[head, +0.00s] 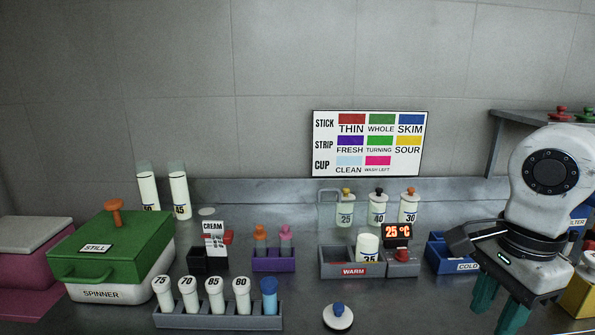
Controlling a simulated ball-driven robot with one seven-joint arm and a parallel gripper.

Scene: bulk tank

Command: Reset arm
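My gripper (500,308) hangs at the right of the head view, pointing down over the counter. Its two teal fingers show a gap between them, with nothing seen in it. The fingertips are near the bottom edge of the picture. My white arm hides part of the counter and shelf behind it. The blue bin marked COLD (438,252) is just left of the gripper and partly hidden by it.
A rack of tubes (220,322) stands front left, near the green-lidded spinner (113,248). The WARM tray (348,270) is centre right. A white lid with a blue knob (338,317) lies in front. Bare counter (400,308) shows left of the gripper.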

